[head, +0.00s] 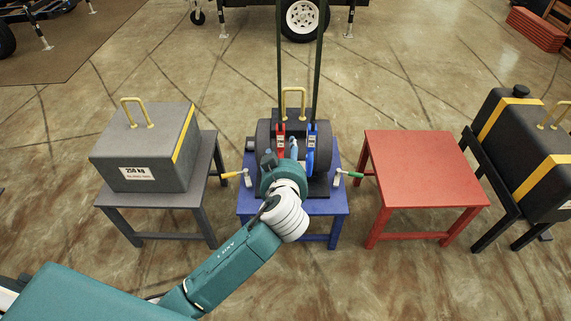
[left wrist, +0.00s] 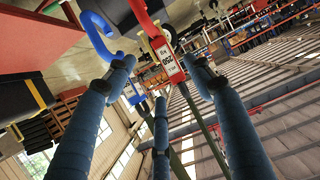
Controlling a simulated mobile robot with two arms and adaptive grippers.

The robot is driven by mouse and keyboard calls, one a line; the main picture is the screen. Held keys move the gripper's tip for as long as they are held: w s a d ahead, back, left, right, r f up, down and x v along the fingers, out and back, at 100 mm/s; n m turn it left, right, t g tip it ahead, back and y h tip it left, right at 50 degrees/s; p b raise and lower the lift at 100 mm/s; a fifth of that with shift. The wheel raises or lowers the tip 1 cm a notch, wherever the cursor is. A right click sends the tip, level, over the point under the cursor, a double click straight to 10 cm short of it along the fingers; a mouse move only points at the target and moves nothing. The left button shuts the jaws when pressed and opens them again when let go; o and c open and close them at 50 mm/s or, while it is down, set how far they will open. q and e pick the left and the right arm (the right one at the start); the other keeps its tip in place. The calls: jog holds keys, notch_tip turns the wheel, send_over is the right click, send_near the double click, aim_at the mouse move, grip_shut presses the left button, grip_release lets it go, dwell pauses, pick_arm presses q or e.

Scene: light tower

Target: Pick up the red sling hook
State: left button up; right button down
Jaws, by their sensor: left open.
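The red sling hook (head: 281,138) hangs on a dark strap in front of the dark drum (head: 263,133) on the blue table (head: 310,211). In the left wrist view the red hook (left wrist: 144,18) with its white weight tag sits close ahead, between the spread blue fingertips. My left gripper (head: 293,149) is open, just in front of the hooks; its wrist hides part of the drum. I cannot tell whether a finger touches the hook. A blue sling hook (head: 312,138) hangs to the right of the red one and also shows in the left wrist view (left wrist: 93,30).
A grey 250 kg block (head: 140,140) stands on a grey table (head: 211,168) at left. A red table (head: 420,165) at right is empty. A black and yellow tank (head: 525,140) is on a black stand at far right. Two dark straps run upward from the hooks.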

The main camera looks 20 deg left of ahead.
aim_at(283, 143)
pick_arm(q)
jog(key=x, duration=0.5)
jog(key=shift+a+f, duration=0.1)
jog(key=shift+a, duration=0.1)
jog(key=p+x, duration=0.2)
jog(key=x, duration=0.2)
jog(key=shift+w+a+f, duration=0.1)
jog(key=shift+w+f, duration=0.05)
jog(key=shift+w, duration=0.05)
jog(key=shift+w+f, duration=0.15)
jog(key=shift+w, duration=0.1)
pick_arm(e)
jog(key=shift+s+d+r, duration=0.3)
jog(key=shift+d+r, duration=0.05)
jog(key=shift+r, duration=0.15)
jog(key=shift+s+d+r, duration=0.25)
jog(key=shift+d+r, duration=0.1)
jog(key=shift+r, duration=0.15)
pick_arm(q)
jog(key=shift+s, duration=0.1)
jog(key=shift+c, duration=0.3)
jog(key=c, duration=1.3)
jog(key=shift+r, duration=0.2)
pick_arm(e)
jog(key=shift+w+a, duration=0.15)
jog(key=shift+a, duration=0.45)
